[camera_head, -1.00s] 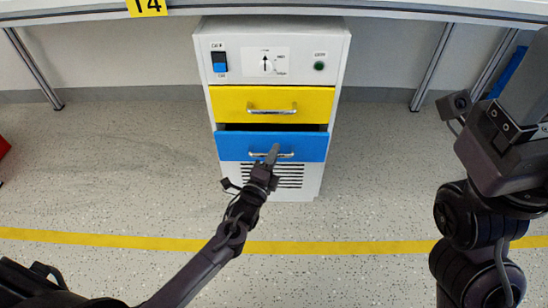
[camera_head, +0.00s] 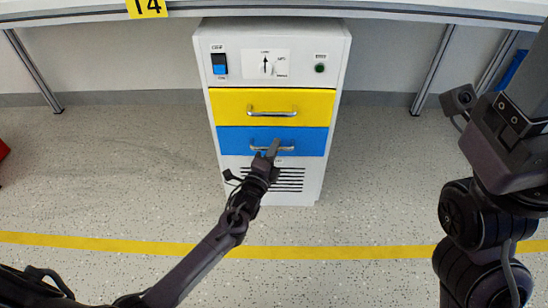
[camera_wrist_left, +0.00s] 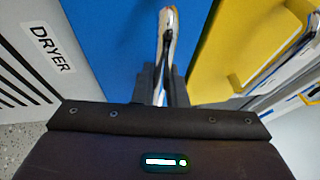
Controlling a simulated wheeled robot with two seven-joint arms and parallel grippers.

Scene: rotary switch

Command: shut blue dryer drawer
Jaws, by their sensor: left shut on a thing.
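The blue dryer drawer (camera_head: 228,141) is the lower of two drawers in a white cabinet, and its front now looks level with the yellow drawer above it. Its silver handle (camera_head: 288,148) runs across the middle of the front. My left gripper (camera_head: 272,148) is at that handle, shut on it. In the left wrist view the handle (camera_wrist_left: 166,40) stands between the fingers (camera_wrist_left: 160,86), in front of the blue face (camera_wrist_left: 115,45). My right gripper's fingertips are not shown; only part of the right arm is at the right edge.
The yellow drawer (camera_head: 230,104) above has its own handle and looks closed. A panel with a blue switch (camera_head: 219,63), a rotary dial (camera_head: 265,65) and a green button (camera_head: 320,68) is on top. The cabinet stands under a white bench (camera_head: 300,9).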

